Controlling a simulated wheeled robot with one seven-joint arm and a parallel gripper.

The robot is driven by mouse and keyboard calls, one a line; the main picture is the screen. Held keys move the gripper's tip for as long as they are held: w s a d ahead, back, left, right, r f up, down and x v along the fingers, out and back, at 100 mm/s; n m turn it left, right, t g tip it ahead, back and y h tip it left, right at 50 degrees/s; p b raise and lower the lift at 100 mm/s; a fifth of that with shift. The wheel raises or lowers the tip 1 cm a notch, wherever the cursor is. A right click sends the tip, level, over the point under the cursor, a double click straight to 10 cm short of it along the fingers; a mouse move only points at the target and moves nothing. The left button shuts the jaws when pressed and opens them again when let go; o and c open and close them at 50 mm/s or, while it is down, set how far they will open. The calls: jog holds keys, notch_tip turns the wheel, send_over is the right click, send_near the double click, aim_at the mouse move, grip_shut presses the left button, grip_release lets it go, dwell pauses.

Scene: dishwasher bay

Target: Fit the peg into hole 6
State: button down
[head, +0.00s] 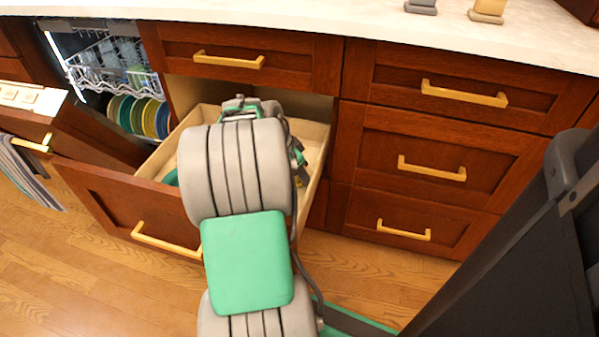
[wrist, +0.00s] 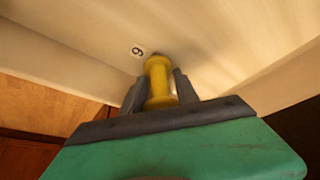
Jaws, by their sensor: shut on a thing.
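In the wrist view, my gripper (wrist: 160,92) is shut on a yellow peg (wrist: 159,82), which stands out between the two dark fingers. The peg's far end meets or nearly meets a pale surface. A dark patch shows at that end, but I cannot tell how far the peg is in a hole, if at all. In the head view, my arm hides the gripper and peg over the open drawer.
The open drawer (head: 318,172) has pale wooden walls. To its left, an open dishwasher holds a white rack (head: 105,68) and several coloured plates (head: 137,115). Closed drawers (head: 432,170) are at the right. A striped towel (head: 28,175) hangs at the far left.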

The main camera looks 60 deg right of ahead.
jog(key=shift+f, duration=0.45)
jog(key=c, duration=0.9)
grip_release()
jog(key=shift+c, duration=0.2)
jog(key=shift+o, duration=0.5)
jog(key=shift+s, duration=0.15)
jog(key=shift+c, duration=1.3)
jog(key=shift+o, duration=0.9)
